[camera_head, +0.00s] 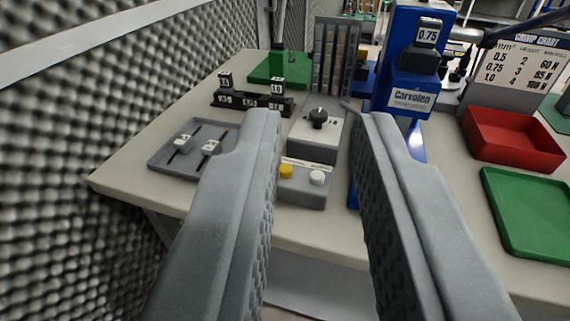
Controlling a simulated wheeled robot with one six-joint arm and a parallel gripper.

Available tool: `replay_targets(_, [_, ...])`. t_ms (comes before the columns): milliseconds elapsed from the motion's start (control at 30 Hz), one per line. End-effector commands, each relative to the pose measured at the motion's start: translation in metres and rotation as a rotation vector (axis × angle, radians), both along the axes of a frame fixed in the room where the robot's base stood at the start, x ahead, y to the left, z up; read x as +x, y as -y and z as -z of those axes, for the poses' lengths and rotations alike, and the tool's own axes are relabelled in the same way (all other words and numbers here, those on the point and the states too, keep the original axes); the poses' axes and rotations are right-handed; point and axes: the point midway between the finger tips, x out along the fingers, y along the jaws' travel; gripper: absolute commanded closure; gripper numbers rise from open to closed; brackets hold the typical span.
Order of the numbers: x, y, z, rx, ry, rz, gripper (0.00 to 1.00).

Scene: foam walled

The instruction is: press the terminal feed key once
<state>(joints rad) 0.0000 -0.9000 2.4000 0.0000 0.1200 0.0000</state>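My gripper (318,118) is open and empty, its two grey fingers reaching forward over the bench front. Between the fingers, a small grey key box (304,200) sits near the bench's front edge. It has a yellow round key (287,171) at left, close beside my left finger, and a white round key (317,177) at right. A label strip lies behind the keys, too small to read, so I cannot tell which is the terminal feed key. Behind it stands a grey unit with a black knob (318,117). No contact with either key shows.
A blue Carvolen press (408,60) showing 0.75 stands behind the right finger. A grey tray (165,157) with sliders and a black block rack (252,102) lie left. Red (512,139) and green (530,212) trays lie right. A foam wall (70,150) borders the left.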

Motion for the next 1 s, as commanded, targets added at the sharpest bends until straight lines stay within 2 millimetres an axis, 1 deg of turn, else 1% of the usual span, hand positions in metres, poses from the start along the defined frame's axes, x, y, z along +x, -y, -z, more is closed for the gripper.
replay_targets(33, [0.0,0.0,0.0,0.0,0.0,0.0,0.89])
replay_targets(100, [0.0,0.0,0.0,0.0,0.0,0.0,1.0])
replay_targets(1000, [0.0,0.0,0.0,0.0,0.0,0.0,1.0])
